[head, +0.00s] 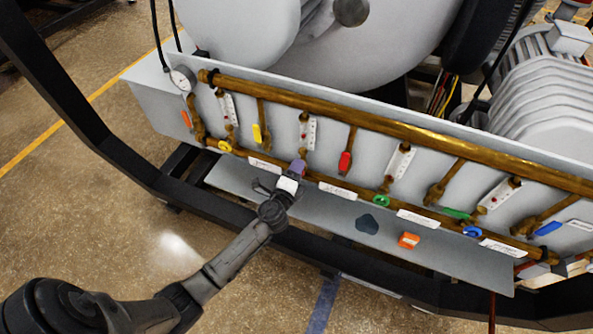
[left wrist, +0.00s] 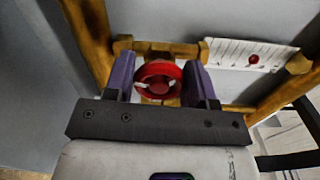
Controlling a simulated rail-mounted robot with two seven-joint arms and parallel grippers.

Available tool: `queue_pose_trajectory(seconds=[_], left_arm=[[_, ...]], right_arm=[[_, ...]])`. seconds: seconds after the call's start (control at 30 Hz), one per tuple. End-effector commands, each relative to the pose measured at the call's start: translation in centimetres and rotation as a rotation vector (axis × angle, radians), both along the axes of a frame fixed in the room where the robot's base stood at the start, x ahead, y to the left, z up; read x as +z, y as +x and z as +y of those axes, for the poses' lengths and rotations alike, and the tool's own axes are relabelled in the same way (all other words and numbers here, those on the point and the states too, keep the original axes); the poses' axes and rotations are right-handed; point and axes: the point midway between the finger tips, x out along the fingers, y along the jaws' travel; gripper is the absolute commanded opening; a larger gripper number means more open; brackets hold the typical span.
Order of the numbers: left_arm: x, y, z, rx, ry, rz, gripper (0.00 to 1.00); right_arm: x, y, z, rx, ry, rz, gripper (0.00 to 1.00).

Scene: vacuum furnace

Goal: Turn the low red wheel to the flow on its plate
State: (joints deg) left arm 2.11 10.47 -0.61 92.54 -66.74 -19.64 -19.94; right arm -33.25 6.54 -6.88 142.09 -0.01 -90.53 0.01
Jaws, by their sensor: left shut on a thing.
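The low red wheel (left wrist: 158,72) sits on a brass valve and shows between the purple fingers of my left gripper (left wrist: 160,85) in the left wrist view. The gripper is shut on it, one finger at each side. In the head view my left gripper (head: 297,169) reaches the lower brass pipe and hides the wheel. A white flow tube (head: 307,132) with red marks stands just above; it also shows in the left wrist view (left wrist: 232,52). White plates lie along the lower pipe, left (head: 265,165) and right (head: 338,191) of my gripper; their writing is too small to read. My right gripper is out of view.
A yellow wheel (head: 225,146), green wheel (head: 381,200) and blue wheel (head: 473,232) share the lower pipe. A red lever (head: 345,163) is close by on the right. An orange block (head: 409,240) and a dark piece (head: 367,224) lie on the grey shelf (head: 325,216).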

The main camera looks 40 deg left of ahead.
Motion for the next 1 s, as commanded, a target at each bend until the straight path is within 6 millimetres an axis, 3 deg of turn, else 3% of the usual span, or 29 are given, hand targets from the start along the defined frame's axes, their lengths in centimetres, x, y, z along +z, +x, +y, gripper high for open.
queue_pose_trajectory(seconds=[0.03, 0.07, 0.3, 0.67, 1.0], left_arm=[[0.0, 0.0, 0.0, -0.001, 0.000, 0.000, 0.27], [0.0, 0.0, 0.0, 0.000, -0.001, 0.000, 0.52], [0.0, 0.0, 0.0, 0.000, -0.001, 0.000, 0.75], [-0.1, -0.7, -0.2, -0.001, -0.002, 0.000, 0.76], [-0.1, -6.5, -2.1, 0.000, -0.003, 0.001, 0.76]], right_arm=[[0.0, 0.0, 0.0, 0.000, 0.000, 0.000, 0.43], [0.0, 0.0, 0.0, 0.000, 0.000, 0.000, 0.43], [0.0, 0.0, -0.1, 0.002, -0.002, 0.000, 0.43], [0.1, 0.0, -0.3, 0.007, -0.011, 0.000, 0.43], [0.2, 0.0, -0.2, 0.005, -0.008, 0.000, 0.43]])
